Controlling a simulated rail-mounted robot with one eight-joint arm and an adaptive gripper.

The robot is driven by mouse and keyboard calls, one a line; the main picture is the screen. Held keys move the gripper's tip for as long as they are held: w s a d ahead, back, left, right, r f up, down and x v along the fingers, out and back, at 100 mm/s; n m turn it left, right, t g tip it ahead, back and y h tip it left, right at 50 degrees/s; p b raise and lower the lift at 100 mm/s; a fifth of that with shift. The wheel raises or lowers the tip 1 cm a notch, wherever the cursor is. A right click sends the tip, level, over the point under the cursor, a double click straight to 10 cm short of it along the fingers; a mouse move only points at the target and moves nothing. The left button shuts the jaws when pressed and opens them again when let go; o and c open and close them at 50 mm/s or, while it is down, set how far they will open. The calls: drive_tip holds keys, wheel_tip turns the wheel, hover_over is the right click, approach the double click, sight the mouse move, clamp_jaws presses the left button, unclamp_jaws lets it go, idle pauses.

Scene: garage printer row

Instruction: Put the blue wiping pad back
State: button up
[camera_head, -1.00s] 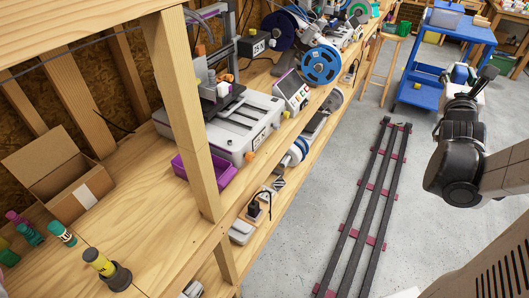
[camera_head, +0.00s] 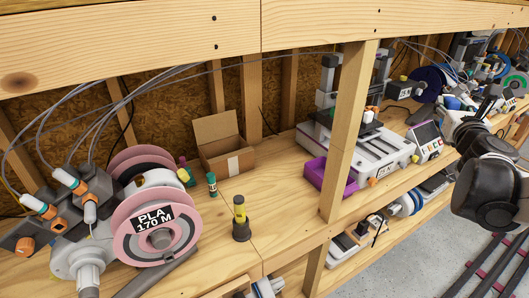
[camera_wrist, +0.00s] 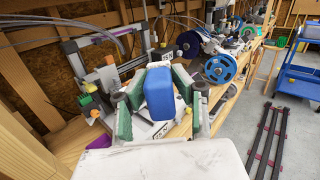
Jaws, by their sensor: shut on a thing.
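The blue wiping pad (camera_wrist: 160,93) is a blue block held upright between the green-padded fingers of my gripper (camera_wrist: 160,108) in the wrist view. My gripper is shut on it, in the air in front of the printer shelf. In the head view my gripper (camera_head: 466,103) is at the right edge, partly hidden by my own dark arm, with a bit of blue between its parts. The pad hides part of the printer behind it in the wrist view. I cannot tell which place belongs to the pad.
A purple tray (camera_head: 316,174) sits beside a white printer (camera_head: 375,152). A cardboard box (camera_head: 222,148), a yellow-and-black tool in a dark stand (camera_head: 241,222) and a pink PLA spool (camera_head: 155,225) are to the left. A wooden post (camera_head: 348,130) stands before the shelf.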

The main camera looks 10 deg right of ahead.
drive_tip(key=w+a+f+n+g+y+b, duration=0.2)
drive_tip(key=w+a+f+n+y, duration=0.5)
drive_tip(key=a+y, duration=0.35)
drive_tip(key=s+a+f+n+g+y+b, duration=0.1)
drive_tip(key=s+a+f+n+g, duration=0.2)
drive_tip(key=f, duration=0.6)
drive_tip(key=s+a+f+n+g+y+b, duration=0.1)
drive_tip(key=s+a+f+n+g+y, duration=0.1)
drive_tip(key=a+f+g, duration=0.55)
drive_tip(key=s+a+f+n+g+h+b, duration=0.1)
drive_tip(key=a+f+n+g+h+b, duration=0.2)
drive_tip(key=a+n, duration=0.6)
drive_tip(key=s+a+f+n+g+h+b, duration=0.15)
drive_tip(key=a+f+n, duration=0.45)
drive_tip(key=a, duration=0.8)
drive_tip(key=y+b, duration=0.1)
hover_over(287, 221)
drive_tip(key=f, duration=0.6)
drive_tip(key=shift+w+d+f, duration=0.1)
drive_tip(key=shift+d+f, duration=0.1)
drive_tip(key=shift+d, duration=0.05)
drive_tip(key=shift+f, duration=2.05)
